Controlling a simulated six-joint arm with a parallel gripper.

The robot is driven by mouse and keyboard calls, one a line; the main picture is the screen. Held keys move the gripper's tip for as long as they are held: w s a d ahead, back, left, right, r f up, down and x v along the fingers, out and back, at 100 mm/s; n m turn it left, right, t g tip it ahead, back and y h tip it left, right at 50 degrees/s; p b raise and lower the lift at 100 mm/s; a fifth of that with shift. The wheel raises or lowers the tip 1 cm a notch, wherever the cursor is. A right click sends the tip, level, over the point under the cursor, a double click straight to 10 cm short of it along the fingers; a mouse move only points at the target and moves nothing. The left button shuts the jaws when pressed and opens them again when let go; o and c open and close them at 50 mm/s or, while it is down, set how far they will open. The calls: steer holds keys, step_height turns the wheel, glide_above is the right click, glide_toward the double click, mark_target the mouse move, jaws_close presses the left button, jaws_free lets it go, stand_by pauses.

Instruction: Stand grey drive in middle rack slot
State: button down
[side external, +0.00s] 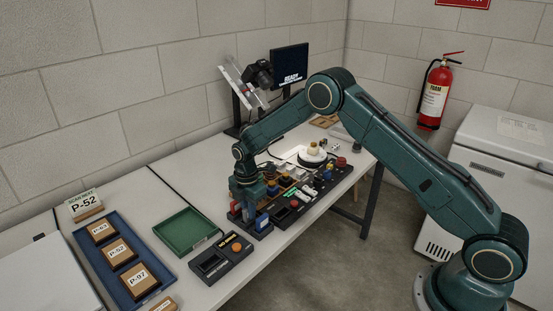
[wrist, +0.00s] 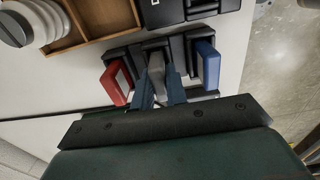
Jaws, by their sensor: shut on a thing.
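The dark rack (wrist: 120,53) stands under my gripper, with a red drive (wrist: 117,82) in its left slot and a blue drive (wrist: 208,62) in its right slot in the wrist view. My gripper (wrist: 158,88) is shut on the grey drive (wrist: 156,58), between the red and blue drives, in line with the middle slot. The fingers hide part of the grey drive, and I cannot tell how deep its lower end sits. In the side view my gripper (side external: 248,208) points down over the rack near the table's front edge, and the blue drive (side external: 262,222) shows there.
A black box with an orange button (side external: 224,259) and a green tray (side external: 198,226) lie to the left. A blue tray (side external: 88,240) holds labelled boxes farther left. A wooden tray (wrist: 92,40) is near the rack in the wrist view. Several small items crowd the table behind.

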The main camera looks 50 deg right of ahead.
steer(key=shift+f, duration=0.25)
steer(key=c, duration=1.7)
jaws_free()
steer(key=shift+r, duration=0.15)
steer(key=shift+r, duration=5.35)
steer(key=shift+r, duration=0.15)
